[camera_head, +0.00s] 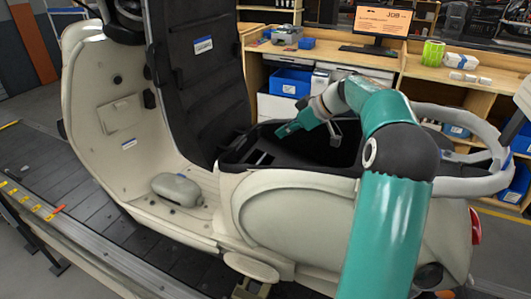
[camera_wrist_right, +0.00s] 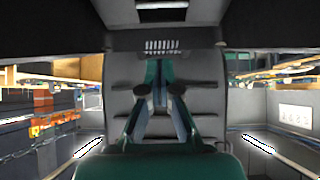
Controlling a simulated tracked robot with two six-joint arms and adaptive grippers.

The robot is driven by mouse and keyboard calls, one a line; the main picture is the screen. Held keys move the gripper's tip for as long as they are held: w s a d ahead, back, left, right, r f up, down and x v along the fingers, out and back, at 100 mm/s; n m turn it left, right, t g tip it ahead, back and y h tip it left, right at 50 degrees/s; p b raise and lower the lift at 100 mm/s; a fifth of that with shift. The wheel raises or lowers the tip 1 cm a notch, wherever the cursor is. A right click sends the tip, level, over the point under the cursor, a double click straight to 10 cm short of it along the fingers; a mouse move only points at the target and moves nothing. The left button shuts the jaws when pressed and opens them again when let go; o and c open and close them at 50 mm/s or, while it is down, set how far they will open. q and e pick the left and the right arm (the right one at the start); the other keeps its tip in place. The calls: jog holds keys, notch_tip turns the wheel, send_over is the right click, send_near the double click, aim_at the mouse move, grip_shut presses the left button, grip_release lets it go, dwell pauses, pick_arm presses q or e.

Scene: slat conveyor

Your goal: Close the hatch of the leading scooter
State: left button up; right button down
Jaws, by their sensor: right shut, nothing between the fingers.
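A cream scooter (camera_head: 300,210) stands on the conveyor. Its black seat hatch (camera_head: 200,85) stands open and upright, inner side towards the rear. Behind it, the dark storage bin (camera_head: 262,152) under the seat lies uncovered. My right gripper (camera_head: 282,131) is over the bin, close to the hatch's right side and pointing at it. In the right wrist view its fingertips (camera_wrist_right: 157,72) are together and empty, in front of the dark ribbed hatch panel (camera_wrist_right: 200,82). I cannot tell whether they touch it. My left gripper is not in view.
The slat conveyor (camera_head: 70,200) runs under the scooter. A grey curved rail (camera_head: 480,186) is at the scooter's rear, right of my arm. Wooden workbenches (camera_head: 440,75) with blue bins (camera_head: 291,82) and a monitor (camera_head: 382,21) stand behind.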

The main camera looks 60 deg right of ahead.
jog(key=w+f+p, duration=0.1)
jog(key=w+f, duration=0.1)
jog(key=f, duration=0.1)
jog(key=w+f+p, duration=0.1)
jog(key=f, duration=0.2)
jog(key=w+a+f, duration=0.1)
jog(key=w+f, duration=0.1)
jog(key=f, duration=0.1)
jog(key=shift+w+f+p, duration=0.15)
jog(key=shift+w+p, duration=0.15)
jog(key=shift+p, duration=0.1)
jog(key=shift+d+f, duration=0.1)
